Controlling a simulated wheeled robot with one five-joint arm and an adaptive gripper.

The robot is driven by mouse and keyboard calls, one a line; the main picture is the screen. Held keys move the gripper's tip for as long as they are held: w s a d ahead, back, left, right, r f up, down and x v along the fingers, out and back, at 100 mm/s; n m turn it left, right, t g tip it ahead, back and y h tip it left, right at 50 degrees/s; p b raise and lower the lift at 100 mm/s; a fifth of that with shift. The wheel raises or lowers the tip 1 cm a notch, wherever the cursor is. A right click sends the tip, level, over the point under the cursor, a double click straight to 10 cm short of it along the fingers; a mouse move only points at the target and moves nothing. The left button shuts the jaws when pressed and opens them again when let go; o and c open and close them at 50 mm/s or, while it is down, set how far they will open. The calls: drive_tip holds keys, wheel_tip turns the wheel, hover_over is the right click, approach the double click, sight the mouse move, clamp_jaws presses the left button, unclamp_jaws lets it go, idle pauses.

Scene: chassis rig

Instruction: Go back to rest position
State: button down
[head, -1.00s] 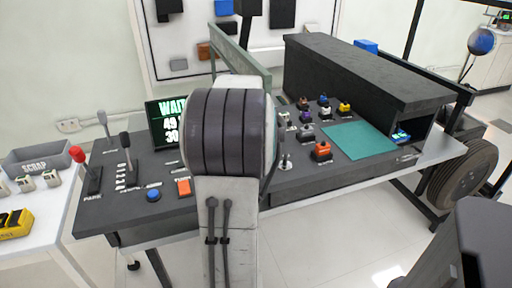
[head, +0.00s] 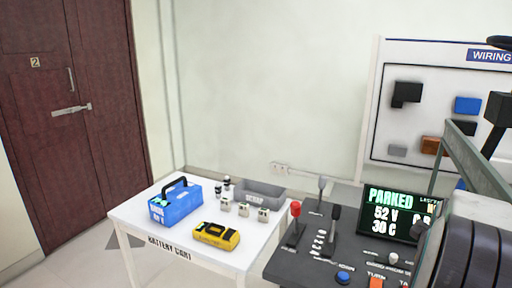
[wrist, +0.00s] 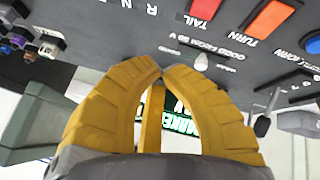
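My gripper (wrist: 163,68) shows in the wrist view with its yellow fingers curved together, the tips meeting and nothing seen between them. It is above the dark control console (wrist: 125,40), close to the labelled switches. The console screen (head: 392,212) reads PARKED, 52 V, 30 C. Part of the screen (wrist: 180,122) also shows behind the fingers in the wrist view.
The console carries a red-knobbed lever (head: 295,212), a black lever (head: 334,217) and a blue button (head: 343,278). At left, a white battery cart (head: 140,213) holds a blue battery (head: 175,206), a yellow device (head: 216,236) and a grey bin (head: 262,190). A brown door (head: 75,120) is at far left.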

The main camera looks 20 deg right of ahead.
drive_tip(key=w+a+n+y, duration=0.2)
drive_tip(key=w+a+y, duration=0.1)
drive_tip(key=a, duration=1.9)
drive_tip(key=s+a+f+n+g+y, duration=0.1)
drive_tip(key=s+a+f, duration=0.1)
drive_tip(key=s+a, duration=0.45)
drive_tip(key=s+a+f+n+y, duration=0.1)
drive_tip(key=s+a+f+y, duration=0.15)
drive_tip(key=a, duration=0.65)
wheel_tip(320, 180, up, 14)
drive_tip(key=p, duration=1.2)
drive_tip(key=shift+s+r+m+t+h+p, duration=0.25)
drive_tip(key=shift+s+m+t+h+p, duration=0.1)
drive_tip(key=shift+s, duration=0.1)
